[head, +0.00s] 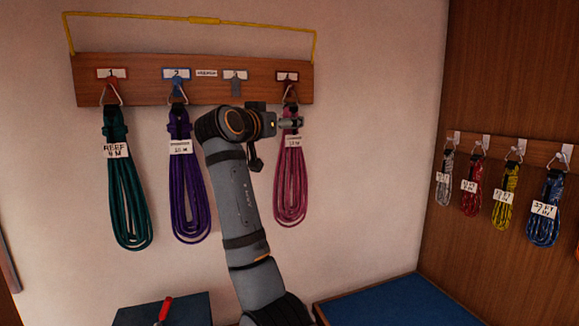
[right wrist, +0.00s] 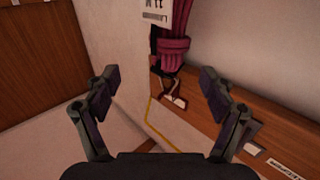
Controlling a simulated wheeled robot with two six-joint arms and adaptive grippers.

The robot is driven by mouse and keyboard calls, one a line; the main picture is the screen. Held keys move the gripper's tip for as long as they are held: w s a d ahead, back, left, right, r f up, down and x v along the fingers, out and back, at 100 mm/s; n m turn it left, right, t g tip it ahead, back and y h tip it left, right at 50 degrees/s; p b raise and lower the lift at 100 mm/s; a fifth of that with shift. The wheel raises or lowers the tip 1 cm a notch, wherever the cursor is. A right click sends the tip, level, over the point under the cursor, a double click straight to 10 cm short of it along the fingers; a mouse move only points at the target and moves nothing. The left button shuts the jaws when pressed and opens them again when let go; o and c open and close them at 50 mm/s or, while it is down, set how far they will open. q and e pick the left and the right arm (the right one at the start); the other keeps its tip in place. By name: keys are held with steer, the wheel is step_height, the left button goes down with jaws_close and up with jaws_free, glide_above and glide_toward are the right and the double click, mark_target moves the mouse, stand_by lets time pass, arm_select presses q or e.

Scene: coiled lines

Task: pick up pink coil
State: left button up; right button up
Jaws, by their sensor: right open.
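The pink coil (head: 291,188) hangs from the rightmost hook of the wooden wall board (head: 145,93), with a white tag near its top. My right gripper (head: 292,123) is at the coil's upper part, just under the metal clip. In the right wrist view, my right gripper (right wrist: 158,84) has its two fingers wide apart with nothing between them. The gathered top of the pink coil (right wrist: 173,50) shows beyond and between the fingertips, apart from them. Its tag is cut off by the upper edge. My left gripper is not in view.
On the same board hang a teal coil (head: 126,190) and a purple coil (head: 187,195), the purple one just left of my arm. An empty hook (head: 235,88) sits between purple and pink. Smaller coils hang on the right wall. A blue-topped bench (head: 400,305) stands below.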

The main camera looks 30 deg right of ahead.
steer(key=w+d+p, duration=0.4)
steer(key=shift+w+d+r, duration=0.1)
steer(key=shift+w+d, duration=0.15)
steer(key=shift+w, duration=0.05)
steer(key=d, duration=0.1)
steer(key=w+d+p, duration=0.1)
steer(key=shift+w+d+f, duration=0.1)
steer(key=shift+d+f, duration=0.2)
steer(key=shift+f, duration=0.1)
steer(key=shift+w+d+f, duration=0.1)
steer(key=shift+f, duration=0.05)
steer(key=shift+a, duration=0.2)
steer(key=shift+c, duration=1.1)
steer(key=shift+a, duration=0.15)
steer(key=c, duration=0.9)
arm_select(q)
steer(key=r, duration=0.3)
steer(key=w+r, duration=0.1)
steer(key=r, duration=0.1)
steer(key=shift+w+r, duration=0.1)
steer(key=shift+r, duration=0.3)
arm_select(e)
steer(key=shift+r, duration=0.2)
jaws_close()
